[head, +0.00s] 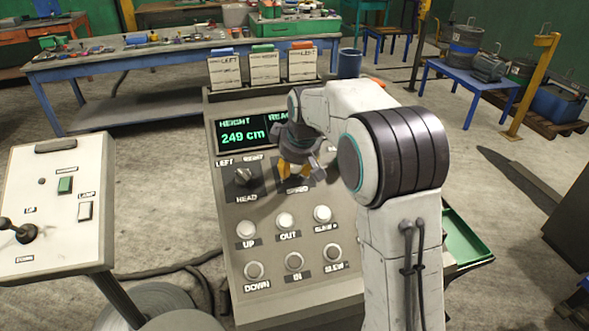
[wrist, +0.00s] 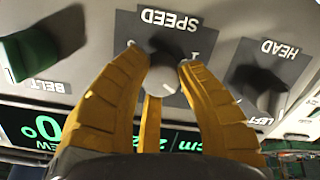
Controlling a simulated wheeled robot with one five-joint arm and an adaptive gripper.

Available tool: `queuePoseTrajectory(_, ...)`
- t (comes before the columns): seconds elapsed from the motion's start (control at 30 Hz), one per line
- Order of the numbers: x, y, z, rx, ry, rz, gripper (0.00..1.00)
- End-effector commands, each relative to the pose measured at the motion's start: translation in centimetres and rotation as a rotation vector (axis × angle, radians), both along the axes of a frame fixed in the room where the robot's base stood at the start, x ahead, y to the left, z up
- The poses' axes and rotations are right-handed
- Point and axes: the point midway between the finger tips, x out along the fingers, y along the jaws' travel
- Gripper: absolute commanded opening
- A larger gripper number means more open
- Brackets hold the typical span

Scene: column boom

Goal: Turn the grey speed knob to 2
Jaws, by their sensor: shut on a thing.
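The grey speed knob (wrist: 163,74) shows between my yellow fingers in the wrist view, where the panel appears upside down. Its SPEED label (wrist: 170,19) is readable. My gripper (wrist: 160,62) is shut on the knob, one finger on each side. The marks around the knob are mostly covered or blurred, so I cannot tell its setting. In the head view my gripper (head: 296,176) is down on the sloping control panel (head: 238,268), and it hides the knob.
The black HEAD knob (head: 245,177) sits left of my gripper, with several round white buttons below. A green display (head: 245,134) reads 249 cm. A green BELT switch (wrist: 30,52) shows in the wrist view. A second white panel (head: 60,210) stands at the left.

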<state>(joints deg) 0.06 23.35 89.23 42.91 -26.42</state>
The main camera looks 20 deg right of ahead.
Motion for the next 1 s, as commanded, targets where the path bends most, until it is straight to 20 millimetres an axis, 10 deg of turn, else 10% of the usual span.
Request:
queuePoseTrajectory(0.17,0.1,0.0,0.0,0.000,-0.001,0.000,0.00)
queuePoseTrajectory(0.2,0.1,0.0,0.0,0.000,-0.002,0.000,0.36)
queuePoseTrajectory(0.47,0.0,0.0,0.0,0.000,0.000,0.000,0.59)
queuePoseTrajectory(1.0,-1.0,0.0,2.5,0.000,-0.004,-0.001,0.60)
